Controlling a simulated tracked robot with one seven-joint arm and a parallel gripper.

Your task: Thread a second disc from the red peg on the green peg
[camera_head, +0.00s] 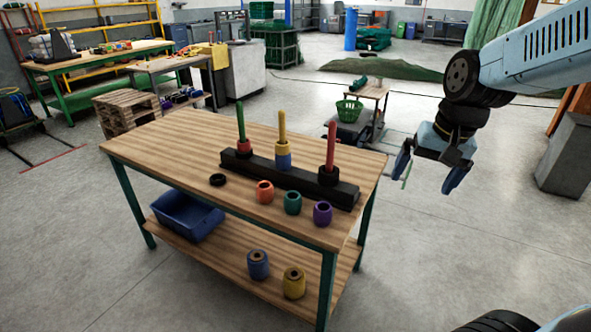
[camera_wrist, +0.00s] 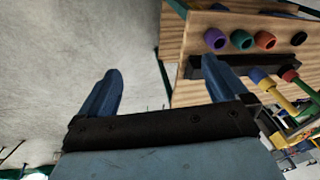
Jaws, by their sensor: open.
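A black bar (camera_head: 262,170) on the table carries three upright pegs. The green peg (camera_head: 241,122) at left has a red disc (camera_head: 243,146) low on it, with something dark under it. The yellow peg (camera_head: 282,126) in the middle has a yellow disc (camera_head: 282,149) above a blue one (camera_head: 283,161). The red peg (camera_head: 331,142) at right has a black disc (camera_head: 328,176) at its base; whether a red disc sits above it is unclear. My gripper (camera_head: 430,174) is open and empty, right of the table, apart from the pegs; its fingers also show in the wrist view (camera_wrist: 162,70).
Loose on the table before the bar are a black ring (camera_head: 217,180) and orange (camera_head: 265,191), green (camera_head: 293,202) and purple (camera_head: 322,213) rings. The table's left part is clear.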

